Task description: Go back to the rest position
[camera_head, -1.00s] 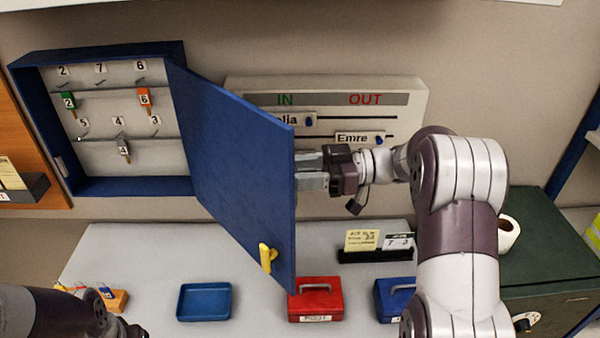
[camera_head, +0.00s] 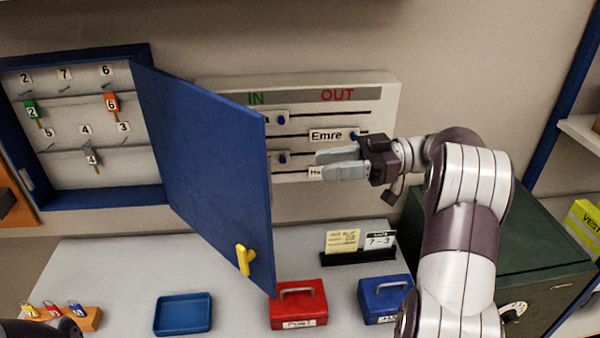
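My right gripper (camera_head: 340,165) is in front of the IN/OUT board (camera_head: 390,100), near the Emre name tag (camera_head: 326,135). Its two pale fingers point left; they look close together, with no object seen between them. It stands to the right of the open blue cabinet door (camera_head: 205,150), apart from it in the picture. My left arm (camera_head: 45,328) shows only as a dark part at the bottom left corner; its gripper is not visible.
The key cabinet (camera_head: 85,120) holds tagged keys on hooks. On the desk (camera_head: 240,265) are a blue tray (camera_head: 183,313), a red box (camera_head: 298,304), a blue box (camera_head: 385,299), a card holder (camera_head: 358,256) and a wooden key block (camera_head: 85,318). A green safe (camera_head: 500,250) stands right.

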